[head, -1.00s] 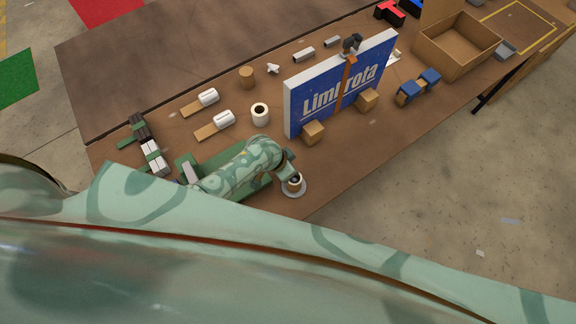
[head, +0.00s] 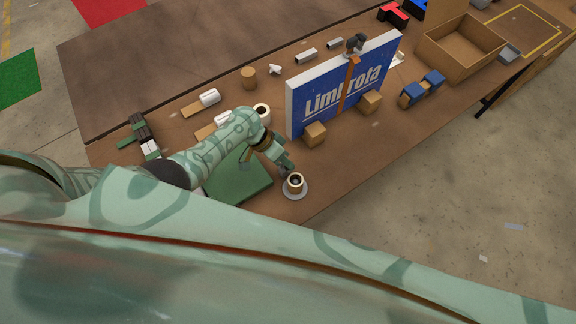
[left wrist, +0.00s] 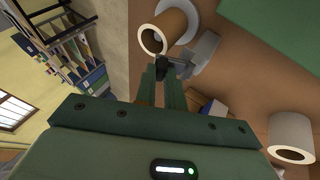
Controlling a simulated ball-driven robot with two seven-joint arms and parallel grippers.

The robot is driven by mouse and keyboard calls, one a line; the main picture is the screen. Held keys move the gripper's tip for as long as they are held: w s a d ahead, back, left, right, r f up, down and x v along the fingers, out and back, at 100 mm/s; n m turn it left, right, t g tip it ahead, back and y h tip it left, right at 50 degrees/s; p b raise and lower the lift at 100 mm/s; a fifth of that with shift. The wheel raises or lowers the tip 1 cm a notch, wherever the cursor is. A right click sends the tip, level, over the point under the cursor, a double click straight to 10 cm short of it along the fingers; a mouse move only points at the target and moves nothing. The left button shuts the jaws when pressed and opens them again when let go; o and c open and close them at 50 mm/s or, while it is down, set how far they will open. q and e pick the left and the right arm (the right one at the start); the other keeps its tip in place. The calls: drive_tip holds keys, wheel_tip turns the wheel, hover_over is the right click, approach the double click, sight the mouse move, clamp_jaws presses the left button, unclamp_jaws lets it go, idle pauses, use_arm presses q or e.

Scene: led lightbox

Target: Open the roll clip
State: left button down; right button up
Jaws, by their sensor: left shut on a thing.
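A small tan roll (head: 295,183) stands upright on a round pale base (head: 295,194) near the front edge of the table. In the left wrist view the roll (left wrist: 153,40) is close ahead of the fingertips. My left gripper (head: 286,169) is just behind the roll in the head view. In the left wrist view its fingers (left wrist: 163,75) are shut on a small black knob (left wrist: 162,67) that appears to join a grey clip piece (left wrist: 201,53) beside the roll. The fingers hide part of the knob. My right gripper is in neither view.
A green mat (head: 238,176) lies left of the roll. A white roll (left wrist: 291,137) shows in the left wrist view. A cardboard box (head: 460,46) sits farther right.

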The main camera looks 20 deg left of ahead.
use_arm(q)
drive_tip(key=shift+w+a+f+n+g+h+b, duration=0.1)
drive_tip(key=shift+w+a+n+g+h+b, duration=0.55)
drive_tip(key=shift+b, duration=1.75)
drive_tip(key=shift+w+a+g+h+b, duration=0.1)
drive_tip(key=shift+a+g+h+b, duration=0.5)
drive_tip(key=shift+h+b, duration=1.45)
drive_tip(key=shift+w+a+f+n+g+h+b, duration=0.1)
drive_tip(key=shift+w+a+n+g+h+b, duration=0.55)
drive_tip(key=shift+b, duration=2.05)
drive_tip(key=shift+s+d+r+m, duration=0.1)
drive_tip(key=shift+s+d+m, duration=0.15)
drive_tip(key=shift+s+m, duration=0.05)
drive_tip(key=c, duration=1.5)
unclamp_jaws()
drive_tip(key=shift+f+b+v, duration=0.1)
drive_tip(key=shift+b+v, duration=1.95)
drive_tip(key=shift+v, duration=2.05)
drive_tip(key=shift+f+b+v, duration=0.15)
drive_tip(key=shift+b+v, duration=1.85)
drive_tip(key=shift+v, duration=2.1)
drive_tip(key=shift+w, duration=0.15)
